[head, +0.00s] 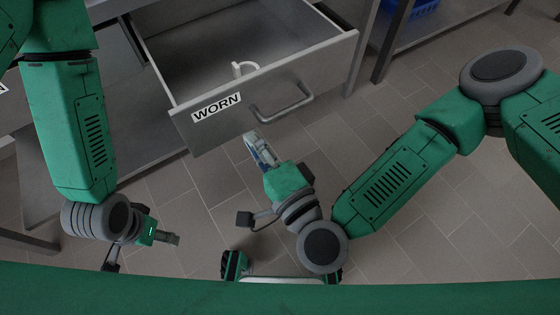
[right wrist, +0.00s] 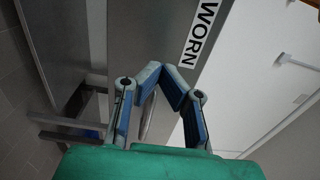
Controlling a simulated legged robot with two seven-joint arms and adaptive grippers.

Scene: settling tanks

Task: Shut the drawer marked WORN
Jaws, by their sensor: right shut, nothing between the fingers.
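The drawer marked WORN (head: 262,92) stands pulled out, with its open inside showing at the top of the head view. Its label (head: 216,107) is on the left part of its front, and its bar handle (head: 283,104) is on the right part. A white object (head: 243,69), perhaps a mug, is in the drawer. My right gripper (head: 252,138) is shut and empty, just in front of and below the drawer front. In the right wrist view its fingertips (right wrist: 168,72) meet before the drawer front (right wrist: 150,40). My left gripper (head: 175,239) is at lower left, away from the drawer; its jaw state is unclear.
A grey cabinet with a lower shelf (head: 70,175) is at the left. A metal shelf (head: 435,35) with a blue crate (head: 410,8) stands at the upper right. The tiled floor (head: 440,220) is clear at the right.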

